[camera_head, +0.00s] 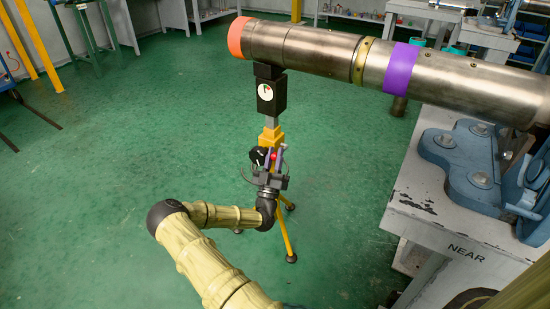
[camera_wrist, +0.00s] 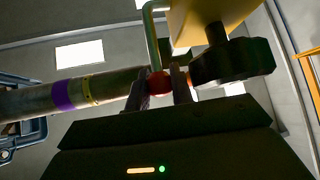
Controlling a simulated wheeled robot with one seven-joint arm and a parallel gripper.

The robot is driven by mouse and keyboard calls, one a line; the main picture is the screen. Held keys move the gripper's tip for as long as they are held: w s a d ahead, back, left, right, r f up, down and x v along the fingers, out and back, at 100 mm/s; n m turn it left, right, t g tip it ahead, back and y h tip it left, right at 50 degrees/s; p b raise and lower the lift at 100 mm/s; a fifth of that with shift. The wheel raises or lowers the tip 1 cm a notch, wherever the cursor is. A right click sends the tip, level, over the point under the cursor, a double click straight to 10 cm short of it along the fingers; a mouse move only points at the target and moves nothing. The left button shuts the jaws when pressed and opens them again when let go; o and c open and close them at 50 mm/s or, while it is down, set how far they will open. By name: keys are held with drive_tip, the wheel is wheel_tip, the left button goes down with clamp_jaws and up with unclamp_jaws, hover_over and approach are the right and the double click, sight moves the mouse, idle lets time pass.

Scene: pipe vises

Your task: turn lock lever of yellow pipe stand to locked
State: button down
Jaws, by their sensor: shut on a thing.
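The yellow pipe stand (camera_head: 270,137) stands on the green floor under the free end of the pipe, on splayed legs. Its lock lever shows in the wrist view as a bent metal rod (camera_wrist: 152,40) with a red ball end (camera_wrist: 158,84). The rod hangs down beside the stand's yellow block (camera_wrist: 205,18). My gripper (camera_head: 273,160) is at the stand's yellow collar, its fingers (camera_wrist: 165,86) shut on the red ball. A black knob (camera_wrist: 232,62) sits just right of the fingers; it also shows in the head view (camera_head: 259,156). The lever's lock marking cannot be read.
The steel pipe (camera_head: 310,48), with orange end and purple band, lies above the stand's black head with a round dial (camera_head: 266,92). A blue vise (camera_head: 465,160) stands on a grey bench (camera_head: 412,195) marked NEAR at right. The floor left of the stand is clear.

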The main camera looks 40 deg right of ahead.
drive_tip(key=shift+a+f, duration=0.1)
drive_tip(key=c, duration=1.2)
unclamp_jaws()
drive_tip(key=shift+w, duration=0.1)
